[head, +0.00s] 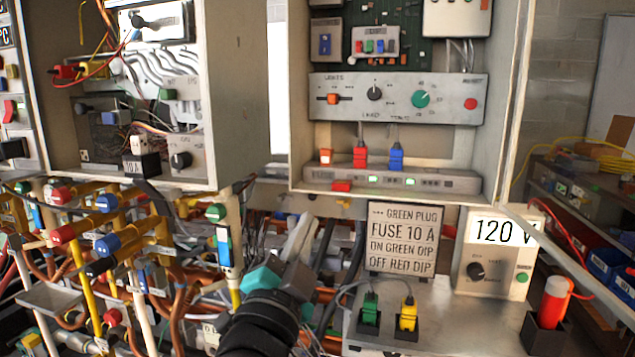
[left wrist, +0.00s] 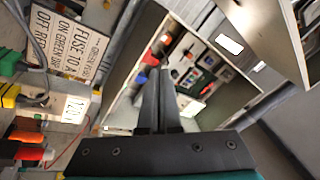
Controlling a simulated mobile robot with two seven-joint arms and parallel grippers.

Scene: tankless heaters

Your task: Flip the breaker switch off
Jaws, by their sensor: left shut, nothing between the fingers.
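The open grey electrical box (head: 497,150) stands at the upper right in the head view. A blue rocker switch (head: 325,44) sits at its upper left. My left gripper (head: 305,228) is below and left of this box, pointing up. Its fingers are shut and empty in the left wrist view (left wrist: 163,75), with the box interior behind them. My right gripper is out of view.
A sign (head: 404,237) and a 120 V meter box (head: 500,250) stand right of my left gripper. Green (head: 370,310) and yellow (head: 408,314) plugs stand in front. Dense pipes and valves (head: 105,240) fill the left. The box's door (head: 560,245) hangs open at right.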

